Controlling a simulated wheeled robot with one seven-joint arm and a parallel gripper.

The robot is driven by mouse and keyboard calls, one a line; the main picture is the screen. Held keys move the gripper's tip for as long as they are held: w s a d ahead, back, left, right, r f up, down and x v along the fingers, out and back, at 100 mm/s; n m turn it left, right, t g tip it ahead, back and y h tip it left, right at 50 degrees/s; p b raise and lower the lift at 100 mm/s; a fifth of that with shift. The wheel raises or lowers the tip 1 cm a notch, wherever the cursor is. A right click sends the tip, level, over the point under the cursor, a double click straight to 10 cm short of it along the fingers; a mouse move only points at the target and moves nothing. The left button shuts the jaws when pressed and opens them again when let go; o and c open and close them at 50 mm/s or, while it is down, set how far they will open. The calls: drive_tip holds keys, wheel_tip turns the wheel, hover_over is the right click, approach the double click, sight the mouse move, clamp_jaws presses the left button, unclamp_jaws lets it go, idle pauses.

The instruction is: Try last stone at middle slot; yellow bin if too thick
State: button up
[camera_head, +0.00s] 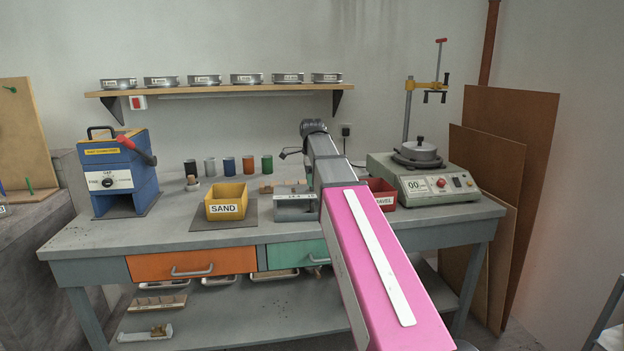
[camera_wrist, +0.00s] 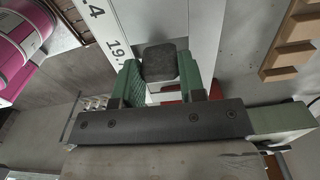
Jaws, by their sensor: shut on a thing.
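A dark, blocky stone (camera_wrist: 159,62) sits between the green fingers of my gripper (camera_wrist: 160,80), which is shut on it. In the wrist view, the pale slot gauge (camera_wrist: 120,22) lies behind the stone, with "19." and ".4" partly readable. I cannot tell whether the stone touches the gauge or is in a slot. In the head view, the grey gauge (camera_head: 293,210) stands mid-bench, partly covered by my arm, which also hides my gripper and the stone. The yellow bin (camera_head: 226,206), marked SAND, stands on a dark mat left of the gauge.
A red gravel bin (camera_head: 383,194) is partly behind my arm. A blue machine (camera_head: 122,175) stands at the bench's left, a scale-like device (camera_head: 425,180) at its right. Several small coloured pots line the back. A notched wooden rack (camera_wrist: 291,42) is near the gauge.

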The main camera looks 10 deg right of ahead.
drive_tip(key=shift+f, duration=0.6)
idle(0.6)
idle(0.4)
drive_tip(key=o, duration=1)
wheel_tip(320, 180, up, 11)
drive_tip(key=shift+f, duration=0.1)
idle(0.3)
